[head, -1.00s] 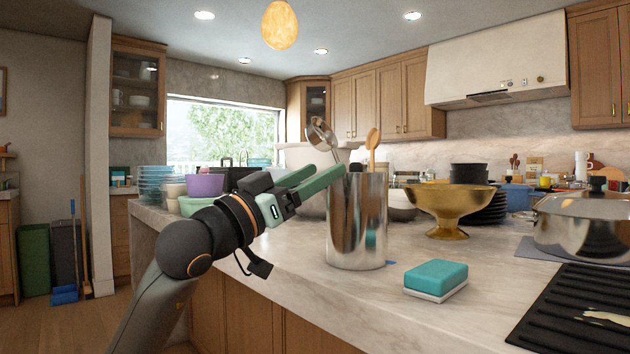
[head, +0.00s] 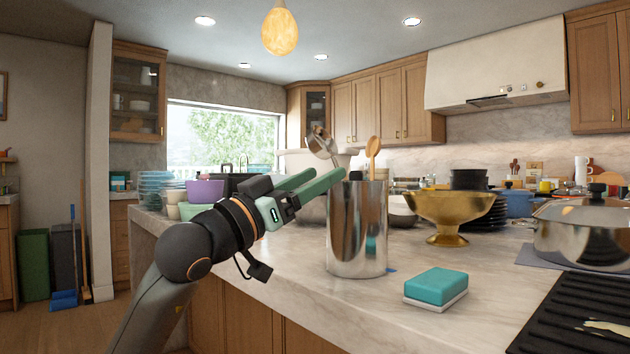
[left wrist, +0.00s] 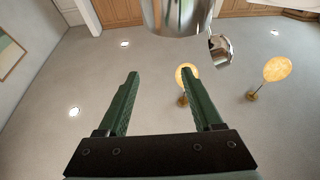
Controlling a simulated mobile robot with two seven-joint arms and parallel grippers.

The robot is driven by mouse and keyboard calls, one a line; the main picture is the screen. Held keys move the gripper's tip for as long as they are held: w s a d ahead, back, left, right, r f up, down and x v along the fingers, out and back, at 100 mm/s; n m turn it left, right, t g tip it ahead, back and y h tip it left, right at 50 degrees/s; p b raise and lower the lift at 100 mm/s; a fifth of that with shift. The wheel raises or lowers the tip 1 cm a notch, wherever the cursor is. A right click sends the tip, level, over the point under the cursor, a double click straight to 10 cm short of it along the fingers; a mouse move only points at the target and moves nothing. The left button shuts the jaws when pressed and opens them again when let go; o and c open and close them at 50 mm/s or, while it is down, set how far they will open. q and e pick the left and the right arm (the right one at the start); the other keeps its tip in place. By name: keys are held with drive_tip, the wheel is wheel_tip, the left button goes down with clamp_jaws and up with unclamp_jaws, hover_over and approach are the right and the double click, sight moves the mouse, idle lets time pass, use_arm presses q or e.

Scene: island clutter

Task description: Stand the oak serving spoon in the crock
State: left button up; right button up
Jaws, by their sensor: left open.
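The crock is a shiny steel cylinder (head: 357,235) standing upright on the marble island. A wooden spoon (head: 373,147) stands in it, bowl up above the rim; its lower handle is hidden inside. A steel ladle-like utensil (head: 320,144) also leans out of the rim to the left. My left gripper (head: 331,173) has green fingers, is open, and is at the left side of the crock's rim. In the left wrist view the open fingers (left wrist: 162,90) have nothing between them; the crock (left wrist: 180,18) and the ladle's head (left wrist: 220,50) show beyond them. My right gripper is not in view.
A teal sponge (head: 437,285) lies on the counter right of the crock. A gold bowl (head: 448,208), black plates, a steel pot (head: 590,232) and a black ribbed mat (head: 575,320) stand farther right. Coloured bowls (head: 203,191) sit left. The front counter is fairly clear.

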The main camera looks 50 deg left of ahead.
use_arm(q)
wheel_tip(320, 180, up, 4)
drive_tip(key=p, duration=0.2)
drive_tip(key=shift+p, duration=0.3)
idle(0.6)
